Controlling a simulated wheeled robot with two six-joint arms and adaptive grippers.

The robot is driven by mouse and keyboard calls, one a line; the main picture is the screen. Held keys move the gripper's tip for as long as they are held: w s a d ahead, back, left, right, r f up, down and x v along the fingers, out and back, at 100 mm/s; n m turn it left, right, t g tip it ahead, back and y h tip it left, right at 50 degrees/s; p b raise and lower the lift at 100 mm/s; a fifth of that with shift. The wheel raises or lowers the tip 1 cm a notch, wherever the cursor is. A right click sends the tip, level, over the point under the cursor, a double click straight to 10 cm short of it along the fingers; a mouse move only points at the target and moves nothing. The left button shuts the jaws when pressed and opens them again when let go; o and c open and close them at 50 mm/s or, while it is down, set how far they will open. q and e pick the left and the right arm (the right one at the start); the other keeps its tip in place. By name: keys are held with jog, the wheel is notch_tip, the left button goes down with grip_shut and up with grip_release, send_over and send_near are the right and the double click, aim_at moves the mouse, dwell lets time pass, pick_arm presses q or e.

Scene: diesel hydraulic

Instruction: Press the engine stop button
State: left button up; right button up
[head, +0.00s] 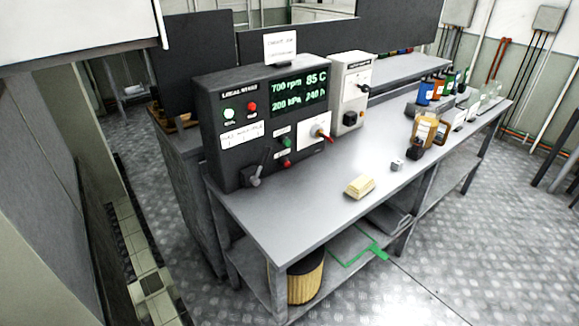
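A dark control panel (212,150) stands at the left end of the grey workbench. A pale green round button (229,114) and a red round button (252,106) sit side by side at its upper left. The small labels under them are too blurred to read surely. Lower on the panel are a green knob (285,143) and a smaller red one (287,162). The green display (299,96) reads 700 rpm, 85 C, 200 kPa and 240 h. Neither of my grippers is in view.
A lever (255,176) sticks out low on the panel. A light grey box (350,85) stands beside it. A yellow block (360,187) and several bottles are on the bench (290,215). The bench front is mostly clear. A filter (306,278) stands below.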

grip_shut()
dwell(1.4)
